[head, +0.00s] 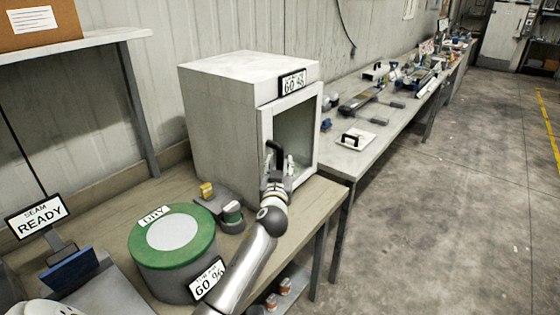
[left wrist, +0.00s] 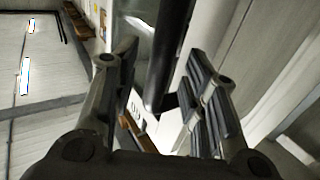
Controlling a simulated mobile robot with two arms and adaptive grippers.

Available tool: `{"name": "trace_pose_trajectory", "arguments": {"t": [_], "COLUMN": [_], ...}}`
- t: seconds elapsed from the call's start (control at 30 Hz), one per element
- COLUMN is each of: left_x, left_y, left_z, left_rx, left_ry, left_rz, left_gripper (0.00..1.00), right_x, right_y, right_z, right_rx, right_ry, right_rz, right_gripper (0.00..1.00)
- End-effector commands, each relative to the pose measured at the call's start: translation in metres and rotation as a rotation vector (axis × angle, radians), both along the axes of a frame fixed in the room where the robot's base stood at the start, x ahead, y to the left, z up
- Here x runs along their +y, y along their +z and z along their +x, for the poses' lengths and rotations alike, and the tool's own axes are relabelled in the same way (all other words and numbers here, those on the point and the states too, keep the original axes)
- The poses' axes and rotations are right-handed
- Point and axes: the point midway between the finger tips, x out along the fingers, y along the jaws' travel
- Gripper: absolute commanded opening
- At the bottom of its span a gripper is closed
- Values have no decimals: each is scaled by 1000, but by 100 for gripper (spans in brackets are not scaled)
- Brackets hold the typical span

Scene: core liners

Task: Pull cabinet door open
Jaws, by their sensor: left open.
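The cabinet (head: 218,115) is a pale box on the workbench. Its door (head: 307,135) has a light frame and a glass pane and faces right. I cannot tell whether it is fully closed or slightly ajar. A black handle (head: 274,149) is on the door's near side. My left gripper (head: 279,163) is at the handle with its fingers apart. In the left wrist view the dark handle bar (left wrist: 168,55) runs between the two open fingers, without a clear grip on it. My right gripper is not in view.
A green-lidded drum (head: 200,222) stands on the workbench (head: 100,208) left of my arm. A small device (head: 232,216) sits near the cabinet. A second bench (head: 375,145) with tools extends behind. Open floor (head: 450,200) lies to the right.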

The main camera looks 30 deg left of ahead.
Motion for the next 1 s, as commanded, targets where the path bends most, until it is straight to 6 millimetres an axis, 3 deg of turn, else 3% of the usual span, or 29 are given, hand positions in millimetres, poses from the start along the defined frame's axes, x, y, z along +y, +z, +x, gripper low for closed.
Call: {"name": "trace_pose_trajectory", "arguments": {"t": [0.23,0.63,0.93,1.0], "left_x": [9,11,11,11], "left_y": [0,0,0,0], "left_z": [18,21,21,21], "left_rx": [0,0,1,1], "left_ry": [0,-1,-1,-1], "left_rz": [0,0,0,0], "left_gripper": [41,39,1,0], "right_x": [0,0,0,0], "right_y": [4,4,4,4], "right_z": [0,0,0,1], "right_rx": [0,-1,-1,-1], "right_ry": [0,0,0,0], "right_rz": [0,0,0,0], "right_gripper": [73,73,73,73]}}
